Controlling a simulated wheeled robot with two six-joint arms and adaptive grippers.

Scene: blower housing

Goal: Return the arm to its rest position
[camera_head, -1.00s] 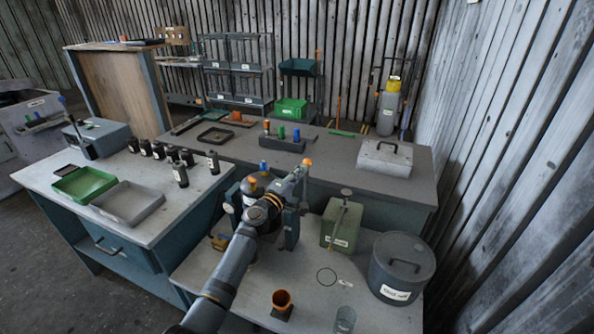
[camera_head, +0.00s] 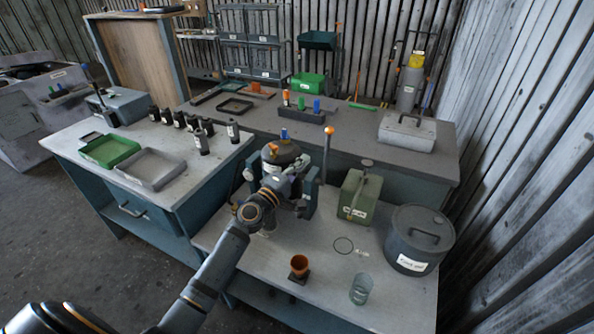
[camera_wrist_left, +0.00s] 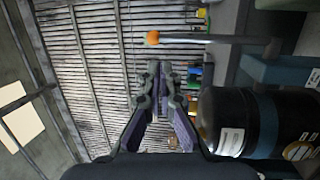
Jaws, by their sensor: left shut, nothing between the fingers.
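My left arm reaches in from the bottom left of the head view. Its gripper (camera_head: 292,183) is over the front bench, in front of the dark round housing (camera_head: 282,152), and hides part of it. In the left wrist view the gripper (camera_wrist_left: 155,78) has its fingers together with nothing between them. A dark labelled cylinder (camera_wrist_left: 235,122) lies just right of the fingers in that view, apart from them. An upright rod with an orange knob (camera_head: 329,131) stands right of the gripper; the knob also shows in the wrist view (camera_wrist_left: 153,38). My right gripper is out of view.
The left bench has a green tray (camera_head: 110,150), a grey tray (camera_head: 152,169) and several black bottles. Floor at the lower left is bare.

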